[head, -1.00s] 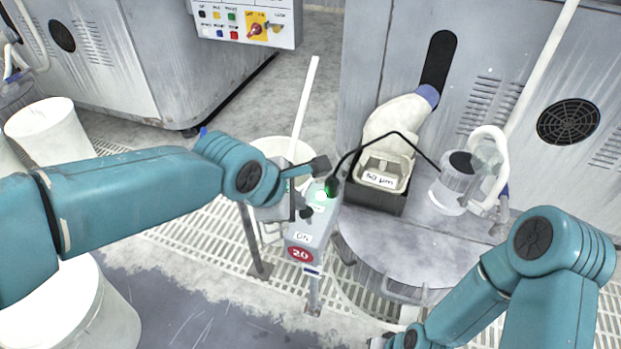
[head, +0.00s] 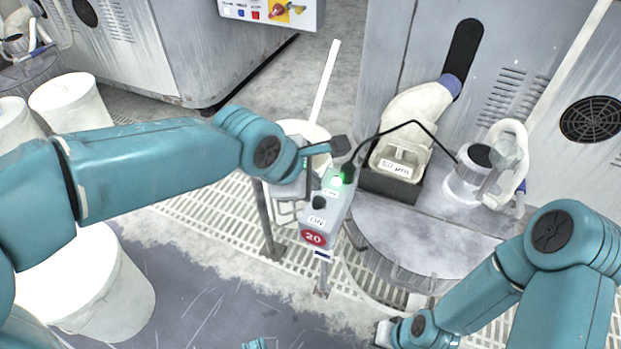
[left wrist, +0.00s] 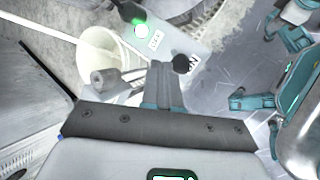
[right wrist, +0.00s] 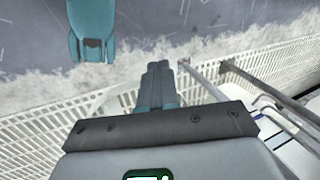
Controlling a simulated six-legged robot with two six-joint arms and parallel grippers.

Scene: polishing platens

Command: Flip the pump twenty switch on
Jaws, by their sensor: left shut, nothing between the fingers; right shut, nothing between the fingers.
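The grey pump switch box (head: 340,215) with the red "20" plate stands on a post at the middle of the head view. Its green lamp (head: 337,181) is lit. Its black toggle (head: 319,202) sits beside the "ON" label (head: 317,221), leaning to that side; it also shows in the left wrist view (left wrist: 181,64). My left gripper (head: 311,184) is shut and empty at the left of the box; in the left wrist view its fingertips (left wrist: 160,72) are close beside the toggle, contact unclear. My right gripper (right wrist: 158,70) is shut and empty, low, over the grating.
A black cable (head: 385,134) arches from the box over a labelled tray (head: 402,150). A round platen (head: 430,240) and a clear jar (head: 467,180) are to the right. White buckets (head: 95,275) stand at left. A bucket with a white stick (head: 325,80) stands behind the box.

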